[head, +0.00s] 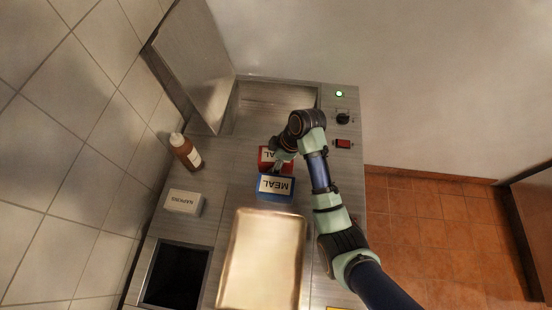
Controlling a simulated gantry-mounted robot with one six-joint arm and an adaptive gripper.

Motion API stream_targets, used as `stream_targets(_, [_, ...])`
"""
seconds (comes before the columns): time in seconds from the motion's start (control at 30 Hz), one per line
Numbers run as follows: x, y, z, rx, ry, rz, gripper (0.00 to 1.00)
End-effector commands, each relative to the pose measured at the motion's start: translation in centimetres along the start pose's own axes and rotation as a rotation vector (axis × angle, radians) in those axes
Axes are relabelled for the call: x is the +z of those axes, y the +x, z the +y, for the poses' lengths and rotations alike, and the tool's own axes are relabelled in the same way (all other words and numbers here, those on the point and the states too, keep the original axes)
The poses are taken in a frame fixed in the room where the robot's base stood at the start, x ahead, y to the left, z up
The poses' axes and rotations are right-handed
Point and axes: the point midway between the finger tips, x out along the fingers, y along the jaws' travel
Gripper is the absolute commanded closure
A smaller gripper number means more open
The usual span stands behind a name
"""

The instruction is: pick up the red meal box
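The red meal box (266,154) stands on the grey counter, just behind a blue meal box (276,188). Its white label shows only in part, because my arm's wrist covers its right side.
A metal tray (262,260) lies in front of the blue box. A white napkins box (184,202) and a brown bottle (185,151) stand at the left. A dark square opening (176,276) is at the front left. A raised metal lid (195,65) stands at the back left.

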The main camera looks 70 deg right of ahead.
Motion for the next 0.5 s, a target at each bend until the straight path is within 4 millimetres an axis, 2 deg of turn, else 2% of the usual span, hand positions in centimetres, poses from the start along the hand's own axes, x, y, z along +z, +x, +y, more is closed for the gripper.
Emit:
stream_targets(0.03, [0.0,0.0,0.0,0.0,0.0,0.0,0.67])
stream_targets(0.1, [0.0,0.0,0.0,0.001,0.0,0.001,0.74])
stream_targets(0.33, [-0.1,-0.2,0.1,0.002,-0.001,0.001,0.75])
stream_targets(0.5, [-1.4,-3.1,0.1,0.006,-0.003,0.002,0.75])
